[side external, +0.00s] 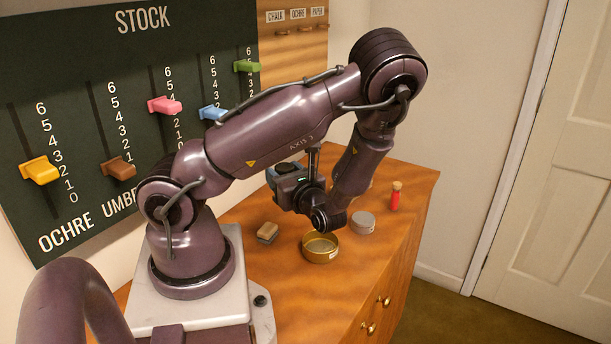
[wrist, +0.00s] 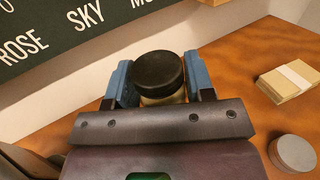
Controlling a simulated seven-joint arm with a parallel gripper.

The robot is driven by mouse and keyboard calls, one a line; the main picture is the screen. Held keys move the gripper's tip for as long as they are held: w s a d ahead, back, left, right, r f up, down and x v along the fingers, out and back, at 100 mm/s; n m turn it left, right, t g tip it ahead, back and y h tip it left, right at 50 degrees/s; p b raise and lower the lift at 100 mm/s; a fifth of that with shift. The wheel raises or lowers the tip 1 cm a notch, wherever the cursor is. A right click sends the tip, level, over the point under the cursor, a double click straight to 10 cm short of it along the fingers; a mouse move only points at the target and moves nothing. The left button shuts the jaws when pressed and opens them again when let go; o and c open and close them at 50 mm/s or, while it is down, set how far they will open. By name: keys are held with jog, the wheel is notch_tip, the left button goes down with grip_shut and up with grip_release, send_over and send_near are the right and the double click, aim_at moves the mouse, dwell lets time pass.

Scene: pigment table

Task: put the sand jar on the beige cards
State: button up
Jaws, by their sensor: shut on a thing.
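The sand jar (wrist: 158,88) shows in the wrist view, with a black lid and a pale sand-coloured body. My gripper (wrist: 161,84) is shut on it, a blue finger on each side. Most of the jar's body is hidden behind the gripper's front bar. In the side view my gripper (side external: 284,173) is over the back of the table, and I cannot make out the jar there. The beige cards (wrist: 279,87), a stack with a white band, lie on the table to the right of my gripper in the wrist view. My arm seems to hide them in the side view.
A grey round tin (side external: 363,223) stands right of an open brass dish (side external: 320,250). A small tan-and-grey block (side external: 267,232) lies left of the dish. A corked red vial (side external: 396,198) stands near the right edge. The stock board (side external: 130,60) rises behind the table.

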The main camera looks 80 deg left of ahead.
jog(key=shift+s+a+r+g, duration=0.2)
jog(key=shift+s+g, duration=0.05)
jog(key=shift+g, duration=0.05)
jog(key=w+a+r+m+t, duration=0.35)
jog(key=w+a+t, duration=0.45)
jog(key=w, duration=0.5)
jog(key=shift+m+y, duration=0.4)
jog(key=shift+m, duration=0.15)
jog(key=shift+w+a+f, duration=1.7)
jog(key=shift+a+f, duration=0.05)
jog(key=shift+f, duration=0.45)
jog(key=shift+w+a+f, duration=1.75)
jog(key=shift+f, duration=0.5)
jog(key=shift+w+a+f, duration=1.7)
jog(key=shift+a+f, duration=0.05)
jog(key=shift+f, duration=0.45)
